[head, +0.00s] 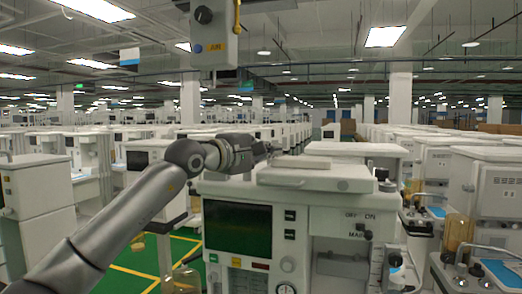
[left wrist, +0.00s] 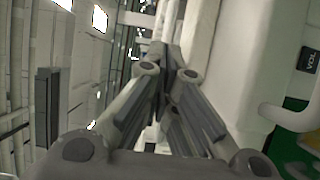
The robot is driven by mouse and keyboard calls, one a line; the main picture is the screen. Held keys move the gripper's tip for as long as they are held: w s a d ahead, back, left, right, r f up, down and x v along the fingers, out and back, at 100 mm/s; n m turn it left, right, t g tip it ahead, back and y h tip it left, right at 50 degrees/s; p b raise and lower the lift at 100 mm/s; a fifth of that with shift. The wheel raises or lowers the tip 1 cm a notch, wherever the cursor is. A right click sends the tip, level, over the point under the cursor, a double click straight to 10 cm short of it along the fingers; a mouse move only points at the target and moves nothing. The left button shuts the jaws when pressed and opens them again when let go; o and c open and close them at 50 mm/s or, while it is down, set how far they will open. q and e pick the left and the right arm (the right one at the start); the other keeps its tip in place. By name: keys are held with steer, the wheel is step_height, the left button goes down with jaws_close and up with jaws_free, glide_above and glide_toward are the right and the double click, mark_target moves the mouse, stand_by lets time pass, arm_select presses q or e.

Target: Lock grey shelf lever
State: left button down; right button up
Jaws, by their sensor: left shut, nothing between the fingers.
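The nearest anaesthesia cart (head: 328,218) stands in front of me, with a pale top shelf (head: 315,178) on it. A flat light grey piece (head: 303,162) lies along the back of that shelf; I cannot tell whether it is the grey shelf lever. My left gripper (head: 268,149) is just above and behind the left end of the shelf, pointing right. In the left wrist view the fingers of my left gripper (left wrist: 167,78) meet at the tips, shut and empty, beside a long pale surface. Contact with it cannot be told. My right gripper is not in view.
The cart front carries a dark screen (head: 238,228) and knobs. A pale curved handle (left wrist: 285,117) shows at right in the wrist view. A grey box (head: 213,35) hangs overhead. Other carts stand close at right (head: 485,190) and left (head: 40,210); green floor (head: 135,262) lies between.

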arm_select(q)
steer(key=shift+w+d, duration=0.2)
steer(key=shift+d, duration=0.05)
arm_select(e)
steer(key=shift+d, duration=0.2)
arm_select(q)
steer(key=shift+a, duration=0.1)
steer(key=shift+s+a+f, duration=0.1)
steer(key=shift+s+a, duration=0.05)
steer(key=shift+a, duration=0.05)
steer(key=shift+s+a+f+b, duration=0.15)
steer(key=shift+s+a+b, duration=0.65)
steer(key=shift+a, duration=0.25)
steer(key=s+d+b, duration=0.4)
steer(key=s+b, duration=0.1)
steer(key=s, duration=0.4)
steer(key=shift+s+r, duration=0.3)
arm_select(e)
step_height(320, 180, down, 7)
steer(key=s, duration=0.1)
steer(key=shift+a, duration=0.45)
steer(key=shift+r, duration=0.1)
